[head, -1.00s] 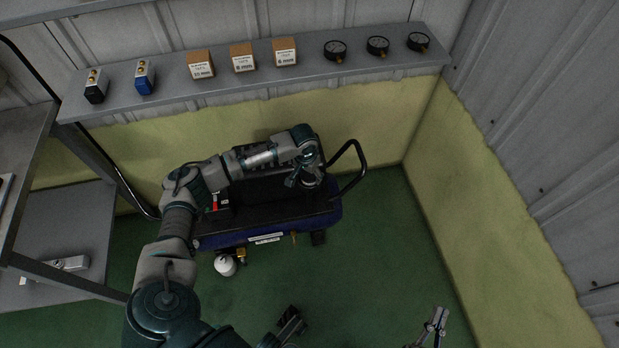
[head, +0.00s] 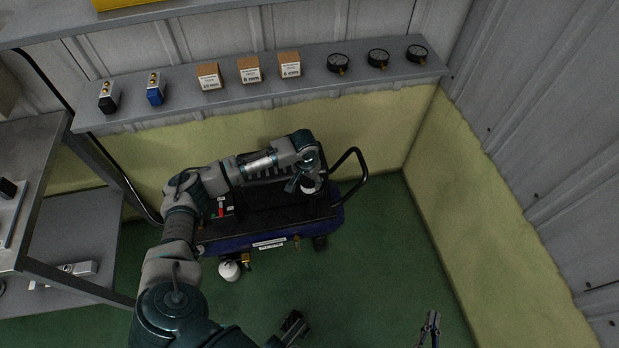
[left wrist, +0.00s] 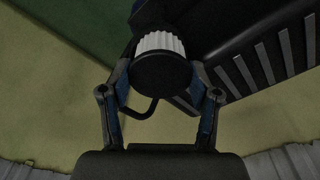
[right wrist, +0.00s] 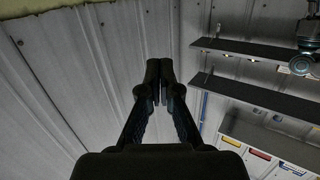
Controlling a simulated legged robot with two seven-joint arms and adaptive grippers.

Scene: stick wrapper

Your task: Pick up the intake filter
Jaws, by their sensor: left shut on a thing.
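The intake filter, with a black round cap and a white ribbed side, fills the space between the fingers in the left wrist view (left wrist: 162,72). In the head view its white part (head: 309,188) shows at the right end of the dark blue compressor (head: 240,242). My left gripper (head: 300,185) reaches over the compressor from the left and is shut on the filter. I cannot tell whether the filter still touches the compressor. My right gripper (head: 430,326) is at the bottom edge of the head view; in the right wrist view (right wrist: 160,75) its fingers are together and empty.
A wall shelf (head: 200,105) above holds black gauges (head: 378,58), small cartons (head: 249,69) and two small fittings (head: 156,88). A curved black handle (head: 353,165) stands right of the filter. A grey rack (head: 70,235) stands at left. Green floor (head: 390,260) is clear at right.

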